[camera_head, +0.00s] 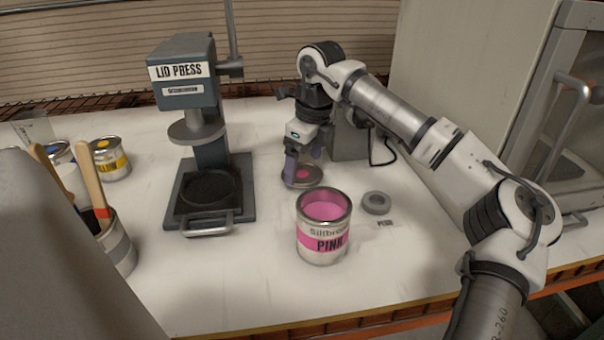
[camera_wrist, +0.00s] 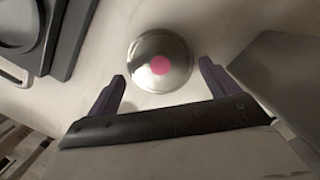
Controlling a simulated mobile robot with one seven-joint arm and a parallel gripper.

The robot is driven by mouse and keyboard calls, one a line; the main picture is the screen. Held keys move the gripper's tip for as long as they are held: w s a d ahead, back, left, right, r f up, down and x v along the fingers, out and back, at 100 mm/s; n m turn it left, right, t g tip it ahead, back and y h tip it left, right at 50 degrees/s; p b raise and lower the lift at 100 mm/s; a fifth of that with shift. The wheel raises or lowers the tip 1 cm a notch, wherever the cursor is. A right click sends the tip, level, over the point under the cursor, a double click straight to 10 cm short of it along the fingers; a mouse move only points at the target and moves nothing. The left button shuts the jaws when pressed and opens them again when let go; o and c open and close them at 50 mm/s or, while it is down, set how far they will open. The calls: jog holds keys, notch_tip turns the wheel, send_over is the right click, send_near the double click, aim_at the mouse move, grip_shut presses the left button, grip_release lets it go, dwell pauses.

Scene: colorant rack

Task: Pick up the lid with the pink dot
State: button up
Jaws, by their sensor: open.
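The lid with the pink dot (camera_head: 302,176) is a round metal disc lying on the white tabletop, behind the pink paint can (camera_head: 323,232). It also shows in the wrist view (camera_wrist: 160,60), with its pink dot near the middle. My gripper (camera_head: 303,160) is over the lid, pointing down. In the wrist view the two dark fingers of my gripper (camera_wrist: 162,80) are spread, one on each side of the lid's near edge, with gaps to it. The gripper holds nothing. The height of the fingertips above the table is hard to tell.
The lid press (camera_head: 195,140) stands to the left of the lid. A yellow-labelled can (camera_head: 109,160) and a can with stirring sticks (camera_head: 115,245) are at the left. A grey block (camera_head: 350,143) stands close behind my gripper.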

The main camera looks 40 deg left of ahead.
jog(key=shift+a+f, duration=0.15)
jog(key=shift+f, duration=0.95)
jog(key=c, duration=0.6)
jog(key=shift+r, duration=0.1)
